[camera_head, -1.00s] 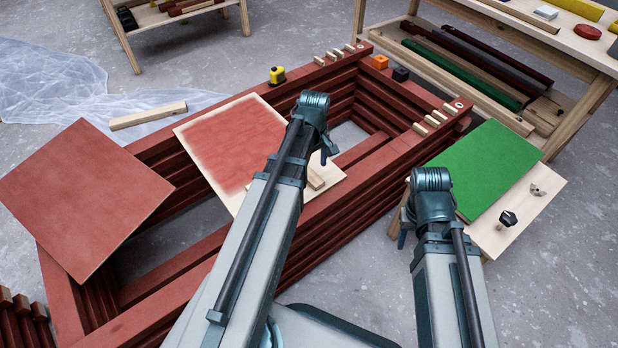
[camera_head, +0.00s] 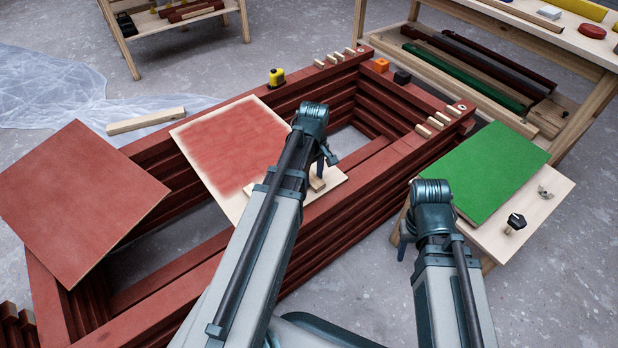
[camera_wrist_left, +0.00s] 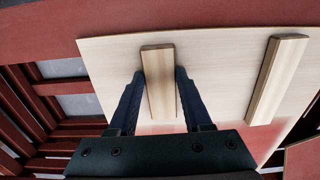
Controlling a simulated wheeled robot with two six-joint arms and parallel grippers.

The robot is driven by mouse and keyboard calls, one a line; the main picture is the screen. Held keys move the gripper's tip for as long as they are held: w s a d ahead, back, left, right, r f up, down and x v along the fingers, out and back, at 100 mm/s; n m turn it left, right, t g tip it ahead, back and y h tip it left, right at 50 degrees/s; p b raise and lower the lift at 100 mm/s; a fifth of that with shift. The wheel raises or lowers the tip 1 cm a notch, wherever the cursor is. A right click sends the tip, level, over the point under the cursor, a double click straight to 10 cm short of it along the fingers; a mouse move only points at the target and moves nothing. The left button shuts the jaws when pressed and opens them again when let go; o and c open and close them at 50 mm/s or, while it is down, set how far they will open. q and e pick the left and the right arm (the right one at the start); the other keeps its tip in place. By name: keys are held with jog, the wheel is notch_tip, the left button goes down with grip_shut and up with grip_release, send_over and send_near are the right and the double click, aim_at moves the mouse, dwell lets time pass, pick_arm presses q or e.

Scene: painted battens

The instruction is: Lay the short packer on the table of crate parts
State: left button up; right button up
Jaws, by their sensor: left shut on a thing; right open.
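My left gripper (camera_head: 320,168) is over the half-painted panel (camera_head: 236,203) lying across the red batten crate (camera_head: 352,205). In the left wrist view, its fingers (camera_wrist_left: 158,95) are shut on a short pale wooden packer (camera_wrist_left: 158,70), which also shows in the head view (camera_head: 317,184). I cannot tell whether the packer still touches the panel. A second, longer pale packer (camera_wrist_left: 277,80) lies apart on the panel, to the right in the wrist view. My right gripper (camera_head: 402,246) is open at the near-left side of a small table (camera_head: 548,194), partly hidden by its own wrist.
The small table bears a green board (camera_head: 500,165) and a black knob (camera_head: 516,222). A workbench (camera_head: 500,22) stands at upper right and another low table (camera_head: 165,22) at upper left.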

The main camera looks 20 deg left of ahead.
pick_arm(q)
grip_shut()
jog(key=shift+r, duration=0.15)
pick_arm(e)
jog(key=shift+r, duration=0.15)
